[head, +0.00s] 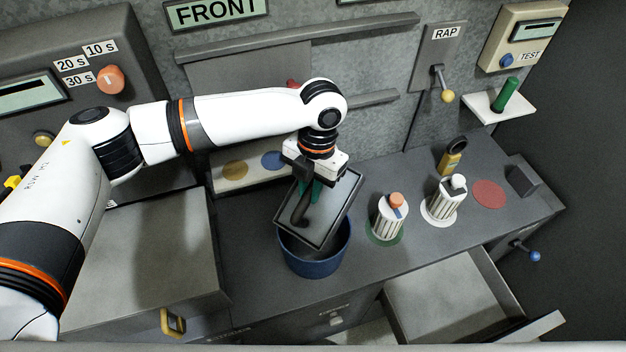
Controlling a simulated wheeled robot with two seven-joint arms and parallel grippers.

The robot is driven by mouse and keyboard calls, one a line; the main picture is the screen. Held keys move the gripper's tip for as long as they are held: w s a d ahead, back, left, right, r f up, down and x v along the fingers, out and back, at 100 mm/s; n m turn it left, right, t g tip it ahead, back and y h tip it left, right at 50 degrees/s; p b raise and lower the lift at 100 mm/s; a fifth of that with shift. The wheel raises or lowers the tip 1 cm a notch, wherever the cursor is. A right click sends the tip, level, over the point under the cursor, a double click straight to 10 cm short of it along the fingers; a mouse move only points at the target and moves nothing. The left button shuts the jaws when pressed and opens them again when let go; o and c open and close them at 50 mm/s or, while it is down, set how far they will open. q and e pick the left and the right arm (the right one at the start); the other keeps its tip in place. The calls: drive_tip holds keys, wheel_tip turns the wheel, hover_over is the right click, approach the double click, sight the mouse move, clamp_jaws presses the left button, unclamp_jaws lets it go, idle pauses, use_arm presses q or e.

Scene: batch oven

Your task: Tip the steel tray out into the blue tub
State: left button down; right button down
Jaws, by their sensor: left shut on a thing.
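The steel tray (338,215) is held tilted over the blue tub (313,268), its lower end just above or at the tub's rim. My left gripper (309,188) is shut on the tray, with the arm reaching in from the left. A dark curved shape shows on the tray's face; I cannot tell whether it is a part of the tray, a shadow or a thing in it. The tub stands upright on the dark counter, and the tray hides most of its inside. My right gripper is not in view.
An open drawer (450,300) juts out at the front right.

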sight(302, 204)
use_arm(q)
drive_tip(key=shift+s+a+f+t+h, duration=0.25)
drive_tip(key=shift+s+t+h, duration=0.1)
drive_tip(key=shift+t+h, duration=0.35)
drive_tip(key=shift+s+a+f+t+h+b, duration=0.1)
drive_tip(key=shift+s+f+t+h+b, duration=0.15)
drive_tip(key=shift+t+b, duration=0.3)
drive_tip(key=shift+s+a+f+t+h+b, duration=0.1)
drive_tip(key=shift+f+t+h+b, duration=0.2)
drive_tip(key=shift+t+b, duration=0.25)
drive_tip(key=t+h+b, duration=0.1)
drive_tip(key=b, duration=0.1)
drive_tip(key=f+t+b, duration=0.1)
drive_tip(key=shift+s+a+f+h+b, duration=0.2)
drive_tip(key=shift+s+h+b, duration=0.1)
drive_tip(key=shift+h+b, duration=0.1)
drive_tip(key=shift+s+a+f+t+h+b, duration=0.2)
drive_tip(key=shift+t+b, duration=0.25)
drive_tip(key=shift+b, duration=0.3)
drive_tip(key=shift+w+d+f+t+h+b, duration=0.1)
drive_tip(key=shift+t+h+b, duration=0.15)
drive_tip(key=shift+t+b, duration=0.35)
drive_tip(key=shift+r, duration=0.1)
